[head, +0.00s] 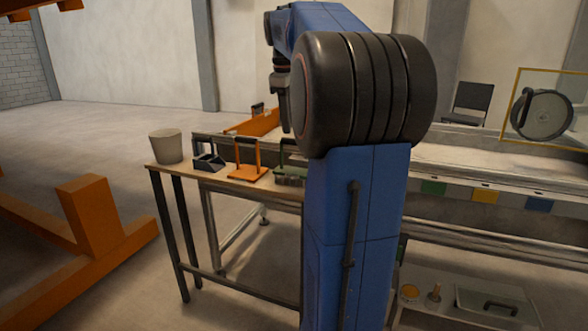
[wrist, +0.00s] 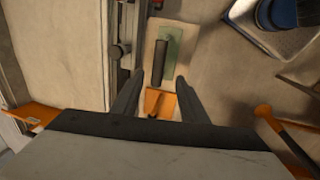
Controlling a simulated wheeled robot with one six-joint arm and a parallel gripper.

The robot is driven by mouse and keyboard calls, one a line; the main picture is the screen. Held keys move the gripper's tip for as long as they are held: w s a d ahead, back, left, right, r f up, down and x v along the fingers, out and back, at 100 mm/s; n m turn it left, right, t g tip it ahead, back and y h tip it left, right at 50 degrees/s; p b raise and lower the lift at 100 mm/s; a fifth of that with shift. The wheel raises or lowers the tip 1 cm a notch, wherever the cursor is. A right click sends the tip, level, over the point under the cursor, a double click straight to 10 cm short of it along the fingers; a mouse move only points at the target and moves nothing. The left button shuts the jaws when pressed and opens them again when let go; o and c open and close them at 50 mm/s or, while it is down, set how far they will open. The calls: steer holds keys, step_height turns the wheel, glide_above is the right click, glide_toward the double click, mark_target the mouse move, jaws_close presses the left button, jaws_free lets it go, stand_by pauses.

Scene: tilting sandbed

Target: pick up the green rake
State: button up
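The green rake (head: 283,171) stands on the narrow wooden table in the head view, partly hidden behind my blue arm. In the wrist view, a green piece (wrist: 173,43) with a dark cylindrical handle lies just beyond my fingertips, likely the rake seen from above. My gripper (wrist: 160,76) is open, its two dark fingers spread apart with nothing held between them. In the head view my gripper (head: 284,112) hangs pointing down above the table, apart from the rake. An orange tool (wrist: 160,102) shows below, between the fingers.
The table (head: 226,183) also bears an orange tool (head: 248,168), a dark grey scoop-like tool (head: 208,160) and a grey bucket (head: 167,147). A long sandbed frame (head: 480,163) stands behind. A lower shelf at right holds a tray. Orange beams (head: 95,225) stand at left.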

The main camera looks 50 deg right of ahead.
glide_above(294, 169)
step_height(294, 169, down, 12)
steer(key=shift+s+r, duration=0.15)
steer(key=shift+r, duration=0.05)
stand_by(0.4)
jaws_close()
